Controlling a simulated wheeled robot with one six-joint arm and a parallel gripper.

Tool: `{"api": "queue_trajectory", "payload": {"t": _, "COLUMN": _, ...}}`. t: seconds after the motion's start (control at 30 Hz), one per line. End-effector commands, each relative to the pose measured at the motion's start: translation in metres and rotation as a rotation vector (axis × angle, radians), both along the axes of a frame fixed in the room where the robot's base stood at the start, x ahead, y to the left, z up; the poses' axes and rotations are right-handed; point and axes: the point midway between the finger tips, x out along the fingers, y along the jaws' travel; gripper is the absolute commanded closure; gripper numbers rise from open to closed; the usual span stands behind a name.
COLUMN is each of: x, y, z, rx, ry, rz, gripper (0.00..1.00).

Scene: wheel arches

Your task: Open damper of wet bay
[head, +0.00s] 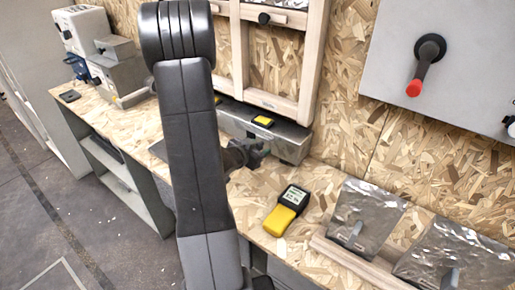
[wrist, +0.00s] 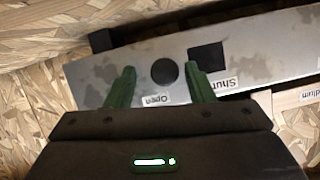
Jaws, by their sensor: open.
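In the wrist view, a stained grey metal panel (wrist: 250,50) carries a round black button or knob (wrist: 164,71) above an "Open" label (wrist: 156,99). A square black one (wrist: 207,56) sits to its right above a "Shut" label (wrist: 222,85). My gripper (wrist: 162,78) is open and empty, its two green fingers apart, appearing on either side of the round one. I cannot tell whether they touch the panel. In the head view my gripper (head: 256,151) is beside the low metal box (head: 288,138), partly hidden by my arm. No damper or "wet bay" label is readable.
A yellow-black handheld meter (head: 287,209) lies on the chipboard bench. Tilted metal plates (head: 365,215) stand to its right. A wooden frame (head: 311,60) rises behind the metal box. A grey panel with a red-tipped lever (head: 416,85) hangs at right.

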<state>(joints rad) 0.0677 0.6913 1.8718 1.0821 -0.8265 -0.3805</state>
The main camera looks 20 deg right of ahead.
Motion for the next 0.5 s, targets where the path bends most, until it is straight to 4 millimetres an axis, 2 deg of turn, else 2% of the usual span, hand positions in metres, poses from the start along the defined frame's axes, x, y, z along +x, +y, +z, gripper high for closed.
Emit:
{"api": "queue_trajectory", "payload": {"t": 0.17, "x": -0.009, "y": 0.012, "z": 0.007, "rx": 0.0, "ry": -0.003, "rz": 0.004, "gripper": 0.51}}
{"api": "queue_trajectory", "payload": {"t": 0.5, "x": -0.056, "y": 0.065, "z": 0.037, "rx": 0.001, "ry": -0.002, "rz": 0.005, "gripper": 0.51}}
